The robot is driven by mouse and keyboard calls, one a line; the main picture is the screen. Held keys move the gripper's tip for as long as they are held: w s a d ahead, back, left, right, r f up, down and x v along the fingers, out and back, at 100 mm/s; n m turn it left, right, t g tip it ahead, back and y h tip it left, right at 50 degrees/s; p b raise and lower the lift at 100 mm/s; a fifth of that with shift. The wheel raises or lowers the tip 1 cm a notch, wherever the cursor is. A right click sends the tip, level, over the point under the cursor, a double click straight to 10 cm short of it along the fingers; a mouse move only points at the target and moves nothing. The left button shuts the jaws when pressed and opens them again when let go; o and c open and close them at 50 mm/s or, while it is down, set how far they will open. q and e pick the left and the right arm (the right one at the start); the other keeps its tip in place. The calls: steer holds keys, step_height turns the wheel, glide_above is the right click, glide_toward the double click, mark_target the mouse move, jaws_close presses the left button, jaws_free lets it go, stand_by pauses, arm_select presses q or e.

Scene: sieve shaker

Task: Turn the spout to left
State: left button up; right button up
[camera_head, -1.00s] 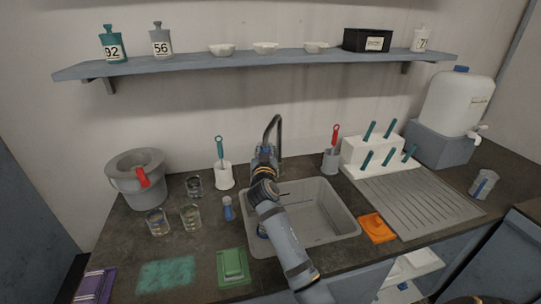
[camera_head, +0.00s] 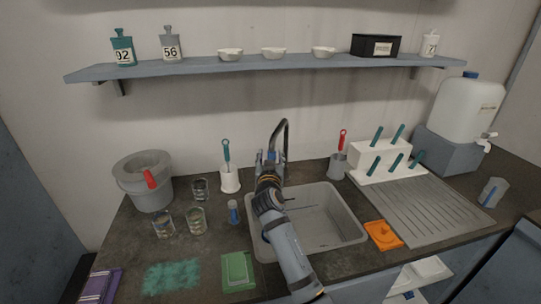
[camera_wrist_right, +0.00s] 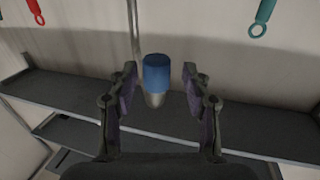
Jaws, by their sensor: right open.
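The tap's spout (camera_head: 285,124) is a dark arched pipe rising behind the sink (camera_head: 352,222). In the right wrist view, which looks upside down, a blue-tipped metal piece (camera_wrist_right: 156,75), apparently the spout's end, stands between my right gripper's fingers. My right gripper (camera_wrist_right: 158,92) is open, with one purple-padded finger on each side and gaps showing beside the blue tip. In the head view my right gripper (camera_head: 270,160) is at the spout, and its wrist hides the tap's lower part. My left gripper is in neither view.
A teal brush in a white holder (camera_head: 230,181) stands left of the tap, and a red-handled brush in a grey holder (camera_head: 337,167) stands right. Several glasses (camera_head: 196,221) and a grey bucket (camera_head: 143,183) are farther left. A drainboard (camera_head: 425,210) lies right of the sink.

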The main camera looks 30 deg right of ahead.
steer(key=v, duration=0.6)
stand_by(0.3)
